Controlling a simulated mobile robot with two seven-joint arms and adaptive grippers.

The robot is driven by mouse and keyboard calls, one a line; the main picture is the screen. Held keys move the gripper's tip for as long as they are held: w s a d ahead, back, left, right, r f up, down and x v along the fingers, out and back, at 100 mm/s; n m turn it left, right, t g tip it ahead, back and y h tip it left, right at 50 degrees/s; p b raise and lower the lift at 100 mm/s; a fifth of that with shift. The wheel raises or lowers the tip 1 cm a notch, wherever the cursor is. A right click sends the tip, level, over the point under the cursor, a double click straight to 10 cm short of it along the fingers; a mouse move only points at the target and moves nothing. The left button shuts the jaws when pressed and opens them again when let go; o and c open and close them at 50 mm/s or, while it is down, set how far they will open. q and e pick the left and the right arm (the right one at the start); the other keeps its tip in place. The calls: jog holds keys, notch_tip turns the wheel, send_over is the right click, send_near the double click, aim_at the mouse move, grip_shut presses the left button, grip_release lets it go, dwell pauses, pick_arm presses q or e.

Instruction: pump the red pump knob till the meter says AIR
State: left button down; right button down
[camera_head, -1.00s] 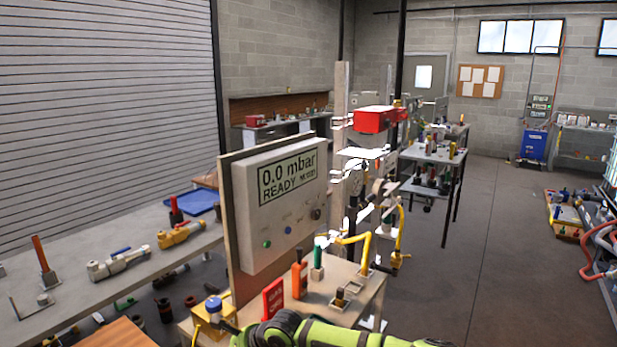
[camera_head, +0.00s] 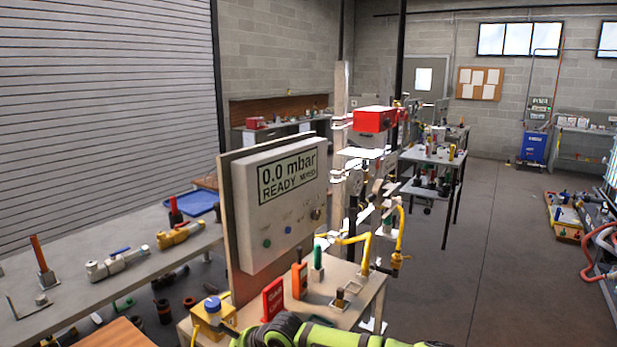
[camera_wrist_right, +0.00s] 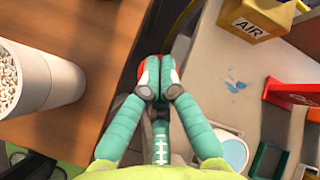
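The meter (camera_head: 282,195) is a pale box on an upright board in the head view. Its screen reads "0.0 mbar" over a line starting "READY"; the last word is hard to read. In the right wrist view my right gripper (camera_wrist_right: 158,78) has its fingertips close together on the red pump knob (camera_wrist_right: 141,70). Only slivers of red show around the fingertips; the pump's body is hidden below. My green right arm (camera_head: 330,336) crosses the bottom of the head view, and its gripper is out of that view. My left gripper is in neither view.
A yellow box labelled AIR (camera_wrist_right: 245,22) sits on the bench near the right gripper. A red sign (camera_head: 273,299) and an orange-handled tool (camera_head: 299,281) stand before the meter. A white bucket of pellets (camera_wrist_right: 30,85) stands on the wooden surface.

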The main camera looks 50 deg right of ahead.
jog(key=shift+s+f, duration=0.1)
jog(key=shift+f, duration=0.1)
jog(key=shift+r, duration=0.55)
jog(key=shift+p, duration=0.3)
jog(key=shift+r+p, duration=1.95)
jog(key=shift+r, duration=1.25)
